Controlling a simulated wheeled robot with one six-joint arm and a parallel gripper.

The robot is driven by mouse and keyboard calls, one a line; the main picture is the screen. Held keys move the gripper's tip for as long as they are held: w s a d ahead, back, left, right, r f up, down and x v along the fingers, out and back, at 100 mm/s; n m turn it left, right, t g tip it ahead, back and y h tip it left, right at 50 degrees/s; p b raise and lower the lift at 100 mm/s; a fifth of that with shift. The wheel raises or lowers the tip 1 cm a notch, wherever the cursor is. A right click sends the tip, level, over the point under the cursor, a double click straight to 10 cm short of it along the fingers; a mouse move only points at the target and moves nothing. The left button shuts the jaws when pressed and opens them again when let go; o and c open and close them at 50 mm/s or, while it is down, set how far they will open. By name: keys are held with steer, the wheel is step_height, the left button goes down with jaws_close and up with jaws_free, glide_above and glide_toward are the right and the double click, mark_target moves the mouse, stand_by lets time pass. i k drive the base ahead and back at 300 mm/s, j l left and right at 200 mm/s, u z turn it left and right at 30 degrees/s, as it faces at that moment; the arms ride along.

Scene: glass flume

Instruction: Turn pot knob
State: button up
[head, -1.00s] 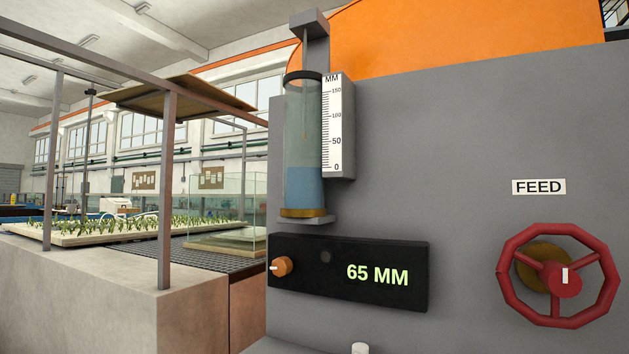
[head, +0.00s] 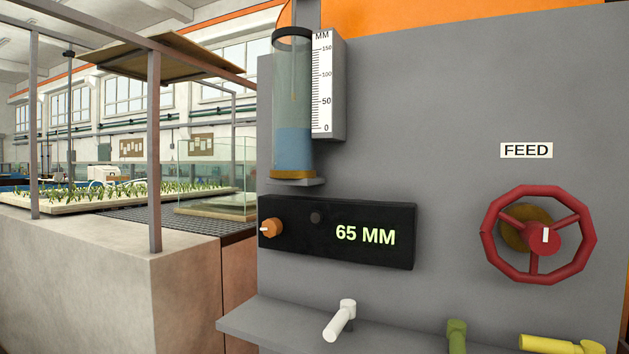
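The orange pot knob (head: 272,229) sits at the left end of a black panel (head: 300,245). A pale mark on the knob points left. The panel's green display (head: 366,235) reads 65 MM, and a small dark round spot (head: 315,217) lies between knob and display. Above the panel stands a clear cylinder (head: 293,90) partly filled with blue water, beside a white MM scale (head: 321,85). The water level is near the lower part of the scale, around 50 or below. My gripper is not in view.
A red handwheel (head: 538,236) under a FEED label (head: 526,150) is at right. A grey ledge (head: 265,322) below carries white (head: 340,320), green (head: 457,336) and yellow (head: 560,344) handles. A concrete-sided planted bed (head: 75,255) with posts lies left.

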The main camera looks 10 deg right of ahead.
mark_target(270, 227)
steer(key=i+j, duration=0.3)
steer(key=j, duration=0.2)
steer(key=i+j, duration=0.3)
steer(key=j, duration=0.15)
